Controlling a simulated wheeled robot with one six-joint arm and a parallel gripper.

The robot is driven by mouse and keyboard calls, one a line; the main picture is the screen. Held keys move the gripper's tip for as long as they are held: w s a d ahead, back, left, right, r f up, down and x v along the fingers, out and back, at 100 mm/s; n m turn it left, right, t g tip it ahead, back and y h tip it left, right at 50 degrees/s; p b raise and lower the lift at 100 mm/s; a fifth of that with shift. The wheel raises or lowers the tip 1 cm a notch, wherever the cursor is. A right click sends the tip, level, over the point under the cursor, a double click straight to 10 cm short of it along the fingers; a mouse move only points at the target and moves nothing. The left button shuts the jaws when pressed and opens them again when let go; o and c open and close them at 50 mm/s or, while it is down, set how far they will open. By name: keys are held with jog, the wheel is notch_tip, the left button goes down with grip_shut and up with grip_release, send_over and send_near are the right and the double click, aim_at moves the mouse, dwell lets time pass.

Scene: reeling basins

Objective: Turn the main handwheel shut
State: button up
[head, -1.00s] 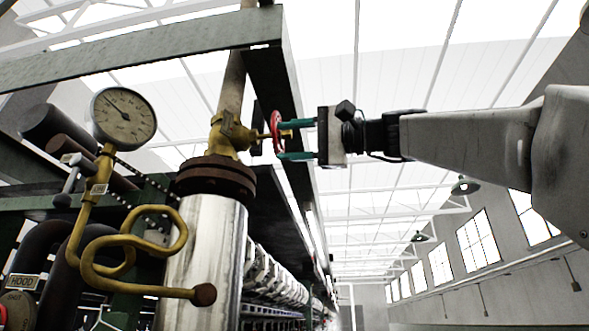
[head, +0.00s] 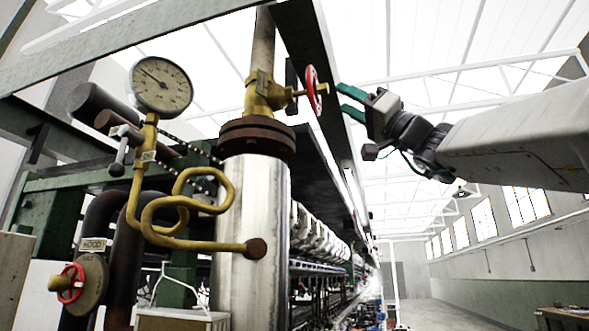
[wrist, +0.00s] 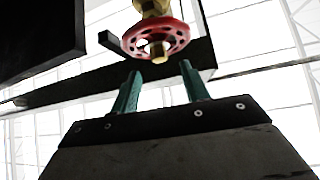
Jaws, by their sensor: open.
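The red handwheel (head: 313,89) sits on the stem at the right of a brass valve (head: 264,93), on the vertical pipe above a rusty flange. It is seen nearly edge-on in the head view. In the wrist view the handwheel (wrist: 156,40) shows its pierced red rim and brass centre nut. My gripper (head: 341,101) is open, with green fingers, just to the right of the wheel. In the wrist view its fingertips (wrist: 159,68) point toward the wheel, one on each side below it, with a gap. Nothing is between the fingers.
A pressure gauge (head: 161,86) on a looped brass tube stands left of the pipe. A second red handwheel (head: 67,283) is at lower left by a HOOD label (head: 92,244). A dark beam (head: 318,60) runs behind the main wheel. Open room lies to the right.

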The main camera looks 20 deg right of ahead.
aim_at(328, 90)
jog(key=shift+x, duration=2.4)
jog(key=shift+c, duration=0.3)
